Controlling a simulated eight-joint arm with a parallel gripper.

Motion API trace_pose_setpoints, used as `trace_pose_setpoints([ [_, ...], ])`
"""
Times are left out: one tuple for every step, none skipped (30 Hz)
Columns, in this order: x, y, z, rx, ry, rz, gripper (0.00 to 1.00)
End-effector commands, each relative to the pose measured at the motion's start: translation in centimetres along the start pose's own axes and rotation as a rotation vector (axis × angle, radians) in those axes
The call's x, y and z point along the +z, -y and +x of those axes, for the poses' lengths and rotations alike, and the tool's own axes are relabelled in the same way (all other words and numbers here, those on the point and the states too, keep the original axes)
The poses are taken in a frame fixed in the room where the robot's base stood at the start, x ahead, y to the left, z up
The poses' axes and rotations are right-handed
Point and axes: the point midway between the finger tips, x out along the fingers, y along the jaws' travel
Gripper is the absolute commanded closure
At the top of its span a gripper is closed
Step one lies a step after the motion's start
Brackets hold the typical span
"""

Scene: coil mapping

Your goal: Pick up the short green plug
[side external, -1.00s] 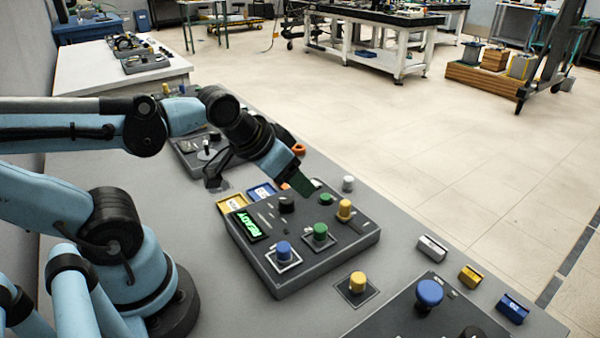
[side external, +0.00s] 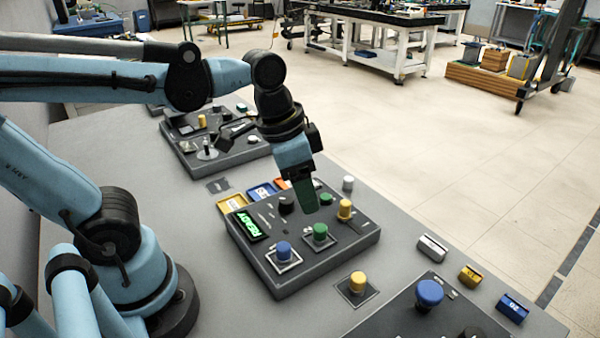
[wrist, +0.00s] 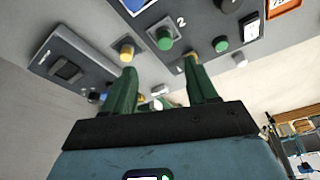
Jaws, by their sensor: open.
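Two green plugs stand on the grey panel (side external: 290,277). One green plug (side external: 320,231) is on a white-outlined square; it also shows in the wrist view (wrist: 163,38) beside a "2". The other green plug (side external: 326,198) stands behind it, low and without an outlined square, and shows in the wrist view (wrist: 221,44). I cannot tell for certain which is the short one. My gripper (side external: 311,210) is above the panel near both, pointing down and slightly tilted. In the wrist view its green fingers (wrist: 161,67) are apart, with no plug held between them.
A blue plug (side external: 283,249), a yellow plug (side external: 344,209) and a black knob (side external: 286,205) stand close by on the panel. Another yellow plug (side external: 357,282) stands on the table in front. A second panel (side external: 400,318) with a blue knob (side external: 429,293) is at front right.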

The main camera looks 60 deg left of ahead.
Motion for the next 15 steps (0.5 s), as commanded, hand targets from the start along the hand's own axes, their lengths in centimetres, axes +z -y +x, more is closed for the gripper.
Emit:
trace_pose_setpoints([
  [0.0, 0.0, 0.7, 0.0, -0.001, 0.0, 0.42],
  [-0.1, 0.0, 1.0, 0.0, -0.001, 0.0, 0.42],
  [-0.1, 0.0, 1.5, 0.0, -0.001, -0.001, 0.42],
  [-0.1, 0.0, 1.9, 0.0, -0.001, -0.001, 0.42],
  [-0.1, 0.0, 2.2, -0.001, -0.001, -0.001, 0.42],
  [0.0, 0.0, 2.7, -0.001, -0.001, -0.001, 0.42],
  [0.0, 0.0, 3.0, -0.001, -0.002, -0.002, 0.42],
  [-0.1, 0.1, 3.3, -0.001, -0.002, -0.002, 0.42],
  [-0.1, 0.1, 3.7, -0.001, -0.002, -0.002, 0.42],
  [-0.1, 0.1, 4.0, -0.001, -0.002, -0.002, 0.42],
  [-0.1, 0.1, 4.2, -0.001, -0.002, -0.002, 0.42],
  [-0.1, 0.1, 4.5, -0.001, -0.002, -0.002, 0.42],
  [-0.1, 0.1, 4.6, -0.001, -0.002, -0.002, 0.42],
  [-0.1, 0.1, 4.8, -0.001, -0.002, -0.002, 0.42],
  [-0.1, 0.1, 4.9, -0.001, -0.002, -0.002, 0.42],
])
